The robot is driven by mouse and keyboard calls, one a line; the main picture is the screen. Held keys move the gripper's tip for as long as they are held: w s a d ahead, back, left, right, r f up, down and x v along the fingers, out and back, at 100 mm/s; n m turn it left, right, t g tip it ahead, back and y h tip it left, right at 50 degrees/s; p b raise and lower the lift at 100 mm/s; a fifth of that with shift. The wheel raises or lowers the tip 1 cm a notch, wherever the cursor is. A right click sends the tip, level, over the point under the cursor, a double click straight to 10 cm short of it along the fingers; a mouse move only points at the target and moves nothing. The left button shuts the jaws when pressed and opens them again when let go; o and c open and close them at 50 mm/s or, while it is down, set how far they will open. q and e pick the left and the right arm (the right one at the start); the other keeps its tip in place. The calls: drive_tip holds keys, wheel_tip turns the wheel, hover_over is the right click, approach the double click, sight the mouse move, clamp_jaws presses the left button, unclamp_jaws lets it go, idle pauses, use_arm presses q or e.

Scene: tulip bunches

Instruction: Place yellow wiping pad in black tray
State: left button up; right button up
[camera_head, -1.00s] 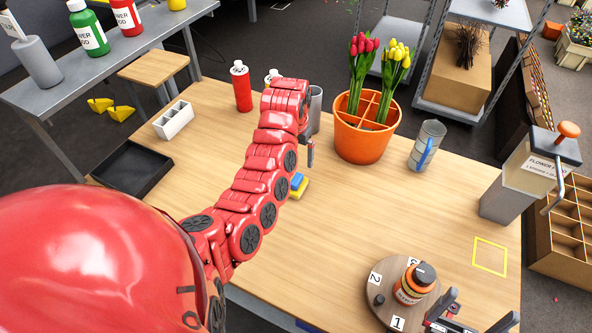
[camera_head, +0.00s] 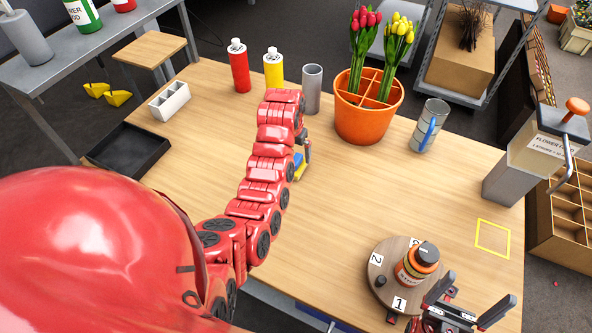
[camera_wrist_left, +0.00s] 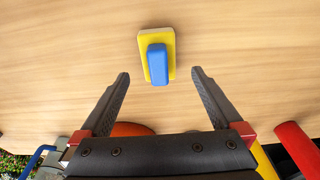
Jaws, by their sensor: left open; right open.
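The yellow wiping pad (camera_wrist_left: 172,46) lies on the table with a blue block-shaped grip on top. In the left wrist view it sits just beyond and between my left gripper's fingertips (camera_wrist_left: 160,74), which are open and empty. In the head view the pad (camera_head: 300,172) is mostly hidden by my left arm and gripper (camera_head: 306,152). The black tray (camera_head: 128,151) stands at the table's left edge and looks empty. My right gripper (camera_head: 471,306) is open at the lower right, beside the round turntable.
A white divided holder (camera_head: 170,102) stands behind the tray. Red (camera_head: 239,66) and yellow (camera_head: 273,68) bottles, a grey cylinder (camera_head: 312,89) and an orange tulip pot (camera_head: 366,108) line the back. The turntable (camera_head: 381,262) holds a jar. The table's middle right is clear.

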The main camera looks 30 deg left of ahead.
sight(296, 159)
use_arm(q)
drive_tip(key=shift+w+d+f+p, duration=0.15)
drive_tip(key=shift+f+p, duration=0.5)
drive_tip(key=shift+f, duration=0.45)
drive_tip(key=shift+w+a+f+p, duration=0.15)
drive_tip(key=shift+f+p, duration=0.5)
drive_tip(key=shift+f, duration=0.4)
drive_tip(key=shift+d+f, duration=0.1)
drive_tip(key=shift+f, duration=0.5)
drive_tip(key=c, duration=1.5)
drive_tip(key=shift+w, duration=0.1)
